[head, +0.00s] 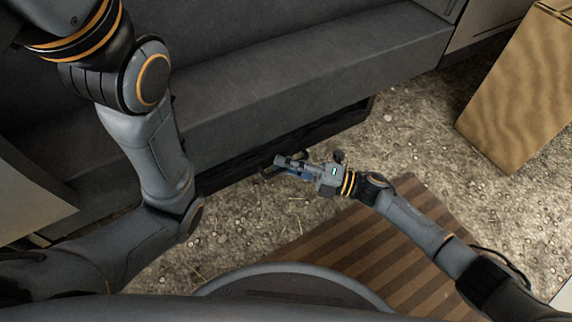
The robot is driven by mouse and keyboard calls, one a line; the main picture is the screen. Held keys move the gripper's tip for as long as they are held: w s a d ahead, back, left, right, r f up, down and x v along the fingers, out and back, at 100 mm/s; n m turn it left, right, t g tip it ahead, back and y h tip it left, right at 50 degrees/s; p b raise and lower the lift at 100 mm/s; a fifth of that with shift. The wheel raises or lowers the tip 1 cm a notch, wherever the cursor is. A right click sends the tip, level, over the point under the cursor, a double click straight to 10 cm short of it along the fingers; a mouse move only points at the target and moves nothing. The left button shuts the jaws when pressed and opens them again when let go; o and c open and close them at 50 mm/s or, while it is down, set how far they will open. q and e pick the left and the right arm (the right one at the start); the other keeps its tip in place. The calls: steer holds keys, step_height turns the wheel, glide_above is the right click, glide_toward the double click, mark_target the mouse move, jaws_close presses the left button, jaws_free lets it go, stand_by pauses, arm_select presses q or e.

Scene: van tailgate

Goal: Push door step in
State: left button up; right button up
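The door step (345,118) is a dark, low slab that sticks out a little from under the grey van sill. It runs on a slant from the lower left to the upper right. My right gripper (272,167) is at the step's outer edge, near the middle of its length, with its fingers pointing left. I cannot tell whether it touches the step, or how far its small fingers are apart. My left arm crosses the left side and hides part of the sill and the step's left end; its gripper is out of view.
The grey van sill (300,88) spans the top. A brown striped mat (385,255) lies on the gravel ground (405,125) under my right arm. A tall wood-coloured box or board (520,90) stands at the right. Bare gravel lies between it and the step.

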steer(key=shift+w+a+r, duration=0.1)
steer(key=shift+w+r, duration=0.1)
